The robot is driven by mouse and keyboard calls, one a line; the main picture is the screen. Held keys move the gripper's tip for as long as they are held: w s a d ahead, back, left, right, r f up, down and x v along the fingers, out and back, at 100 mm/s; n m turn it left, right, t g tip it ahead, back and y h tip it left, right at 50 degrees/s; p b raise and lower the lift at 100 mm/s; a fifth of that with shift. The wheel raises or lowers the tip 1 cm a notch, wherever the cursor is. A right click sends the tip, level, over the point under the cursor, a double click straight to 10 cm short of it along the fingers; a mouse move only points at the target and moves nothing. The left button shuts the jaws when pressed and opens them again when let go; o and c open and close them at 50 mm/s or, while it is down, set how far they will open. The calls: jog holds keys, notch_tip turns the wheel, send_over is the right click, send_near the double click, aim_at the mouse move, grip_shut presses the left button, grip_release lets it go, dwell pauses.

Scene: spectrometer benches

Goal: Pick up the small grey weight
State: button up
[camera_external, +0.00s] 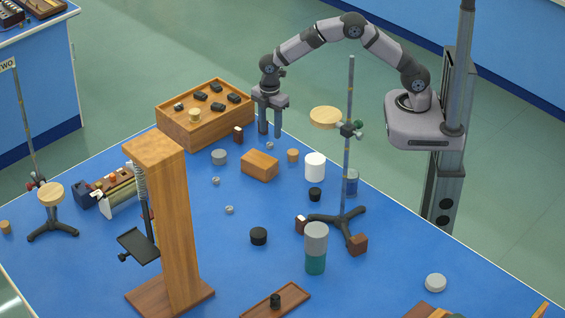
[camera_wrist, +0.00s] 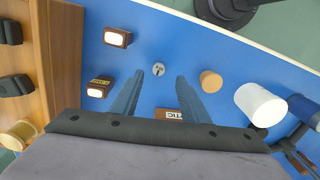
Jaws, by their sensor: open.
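A small grey weight (camera_external: 270,145) sits on the blue table just below my fingertips in the external view. In the wrist view the small grey weight (camera_wrist: 158,69) is a tiny round disc with a mark on top, lying in line with the gap between my fingers. My gripper (camera_external: 270,134) is open, empty and pointing down. In the wrist view my gripper (camera_wrist: 160,77) shows both fingers apart. Two similar small grey pieces (camera_external: 215,181) (camera_external: 229,210) lie farther toward the front of the table.
A wooden tray of black pieces (camera_external: 183,133) stands left of my gripper. Close by are a dark brown block (camera_external: 238,134), a wooden box (camera_external: 259,165), a wooden cylinder (camera_external: 293,155), a white cylinder (camera_external: 315,167) and a tall rod stand (camera_external: 348,150).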

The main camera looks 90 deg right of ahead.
aim_at(270, 143)
jog(key=shift+d+f+p, duration=0.15)
jog(key=shift+f+p, duration=0.9)
jog(key=shift+f, duration=1.6)
jog(key=shift+c, duration=0.6)
grip_shut()
